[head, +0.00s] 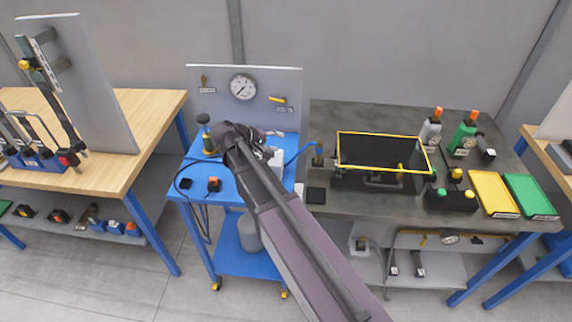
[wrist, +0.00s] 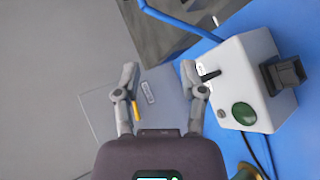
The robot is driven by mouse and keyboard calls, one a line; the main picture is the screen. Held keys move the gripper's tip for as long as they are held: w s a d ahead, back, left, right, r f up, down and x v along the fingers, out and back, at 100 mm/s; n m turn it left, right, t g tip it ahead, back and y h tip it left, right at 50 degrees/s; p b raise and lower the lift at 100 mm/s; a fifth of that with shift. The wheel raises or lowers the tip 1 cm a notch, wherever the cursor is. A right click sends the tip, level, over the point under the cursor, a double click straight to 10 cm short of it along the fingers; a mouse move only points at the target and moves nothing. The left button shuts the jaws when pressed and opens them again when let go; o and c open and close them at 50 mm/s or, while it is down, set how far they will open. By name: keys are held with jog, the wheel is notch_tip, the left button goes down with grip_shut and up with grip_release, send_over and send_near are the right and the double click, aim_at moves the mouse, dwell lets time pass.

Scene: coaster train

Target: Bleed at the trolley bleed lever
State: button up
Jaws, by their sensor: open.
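The blue trolley (head: 222,184) carries an upright grey panel (head: 225,110). A small yellow-handled lever (head: 278,99) is on the panel's right side above a label too small to read; its yellow handle (wrist: 136,111) shows beside the left finger in the wrist view. A second small brass-coloured fitting (head: 204,82) is at the panel's upper left. A white box (wrist: 245,75) on the trolley has a black lever (wrist: 210,76) close to the right finger. I cannot tell which is the bleed lever. My gripper (wrist: 160,70) is open and empty, over the trolley (head: 274,133).
A round gauge (head: 243,86) is on the panel. A grey bench (head: 330,119) with a yellow-edged black tray (head: 380,134) and bottles adjoins at right; a wooden bench (head: 120,172) is at left.

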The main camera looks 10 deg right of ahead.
jog(key=s+d+f+m+g+y+b, duration=0.1)
jog(key=s+d+f+y, duration=0.1)
jog(key=s+d+f, duration=0.1)
jog(key=shift+s+f+y, duration=0.3)
jog(key=shift+s+f, duration=0.35)
jog(key=shift+f, duration=0.4)
jog(key=shift+g, duration=0.3)
